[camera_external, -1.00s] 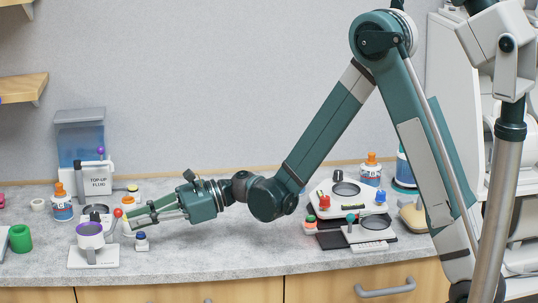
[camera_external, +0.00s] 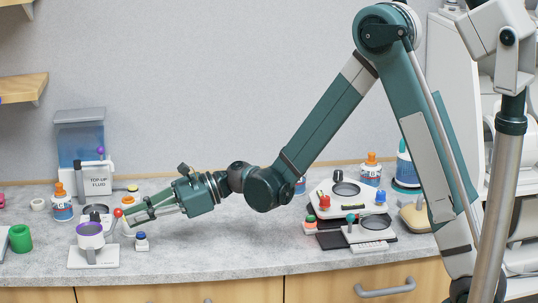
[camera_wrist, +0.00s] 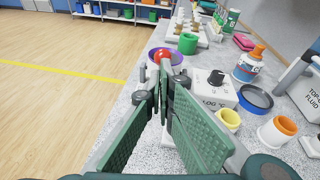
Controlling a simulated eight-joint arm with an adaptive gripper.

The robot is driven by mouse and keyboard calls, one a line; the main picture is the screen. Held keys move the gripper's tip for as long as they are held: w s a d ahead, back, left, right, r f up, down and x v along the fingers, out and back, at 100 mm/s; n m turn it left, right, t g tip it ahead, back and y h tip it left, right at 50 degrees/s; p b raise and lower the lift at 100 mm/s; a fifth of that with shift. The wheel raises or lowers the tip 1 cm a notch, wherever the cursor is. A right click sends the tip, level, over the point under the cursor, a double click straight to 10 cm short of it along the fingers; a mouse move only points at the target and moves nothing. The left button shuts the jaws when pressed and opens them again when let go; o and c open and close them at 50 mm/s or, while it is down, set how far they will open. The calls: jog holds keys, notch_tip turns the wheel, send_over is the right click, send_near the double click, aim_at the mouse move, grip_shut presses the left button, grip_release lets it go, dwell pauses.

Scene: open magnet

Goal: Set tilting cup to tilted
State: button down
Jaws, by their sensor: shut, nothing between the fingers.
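The tilting cup (camera_external: 90,236) is white with a purple rim. It sits upright on a white base plate (camera_external: 80,260) at the left of the counter. A red ball knob (camera_external: 118,213) on a lever is at its right side. My gripper (camera_external: 130,217) is shut and empty, with its fingertips close to the right of the knob. I cannot tell whether they touch. In the wrist view the purple rim (camera_wrist: 153,54) and red knob (camera_wrist: 162,56) show just beyond the fingertips (camera_wrist: 163,82), which hide much of the cup.
A bottle with an orange cap (camera_external: 62,207), a fluid dispenser (camera_external: 82,145) and a green cup (camera_external: 20,238) are nearby. A white box (camera_wrist: 205,88) stands right of the fingers. The middle counter is clear.

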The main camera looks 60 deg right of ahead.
jog(key=shift+w+a+r+p, duration=0.1)
jog(key=shift+a+r+p, duration=0.05)
jog(key=shift+r+p, duration=0.25)
jog(key=w+a+r+g+h+p, duration=0.1)
jog(key=r+p, duration=0.1)
jog(key=w+a+r+g+h+p, duration=0.3)
jog(key=r+h+p, duration=0.1)
jog(key=p, duration=0.1)
jog(key=shift+w+a+m+g, duration=0.2)
jog(key=shift+m+g, duration=0.1)
jog(key=shift+w+a+r+g+h+p, duration=0.2)
jog(key=shift+w+a+h, duration=0.05)
jog(key=shift+w+a, duration=0.25)
jog(key=shift+w+a+r+g+h+p, duration=0.15)
jog(key=shift+w+a+g+h, duration=0.1)
jog(key=shift+w+a, duration=0.25)
jog(key=shift+d, duration=0.1)
